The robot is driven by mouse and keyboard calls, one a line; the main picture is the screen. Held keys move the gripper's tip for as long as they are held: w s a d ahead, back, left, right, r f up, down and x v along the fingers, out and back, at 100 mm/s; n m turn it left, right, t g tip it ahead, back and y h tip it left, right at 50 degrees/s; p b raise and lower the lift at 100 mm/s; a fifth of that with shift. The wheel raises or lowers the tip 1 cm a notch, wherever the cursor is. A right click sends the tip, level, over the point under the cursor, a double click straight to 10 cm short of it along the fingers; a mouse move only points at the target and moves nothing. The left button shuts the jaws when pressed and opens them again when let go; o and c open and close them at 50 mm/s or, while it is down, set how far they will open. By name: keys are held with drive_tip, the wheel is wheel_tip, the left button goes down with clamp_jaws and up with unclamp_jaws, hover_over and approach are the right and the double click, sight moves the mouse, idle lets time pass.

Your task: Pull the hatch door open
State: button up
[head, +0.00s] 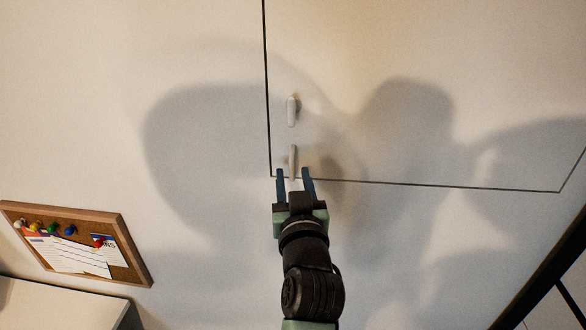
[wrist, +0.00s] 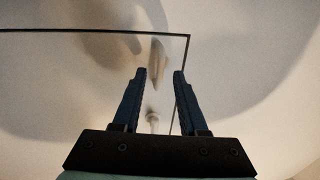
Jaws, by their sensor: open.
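The hatch door (head: 420,130) is a pale panel in a pale surface, outlined by a thin dark seam; it looks shut. Two small light handles sit near its left edge in the head view: an upper one (head: 292,110) and a lower one (head: 293,160) near the corner. My gripper (head: 294,172) is open at the door's lower left corner, its dark fingers on either side of the lower handle's near end in the picture. In the wrist view, one handle (wrist: 158,62) shows just past the open fingertips (wrist: 160,74), and another (wrist: 153,121) between the fingers. Contact cannot be told.
A cork board (head: 140,262) with papers and several coloured pins is at the lower left. A pale surface edge (head: 60,305) lies below it. A dark frame edge (head: 550,275) runs along the lower right. Broad shadows fall over the door.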

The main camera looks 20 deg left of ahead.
drive_tip(key=shift+w+a, duration=0.25)
drive_tip(key=shift+w, duration=0.15)
clamp_jaws()
idle(1.3)
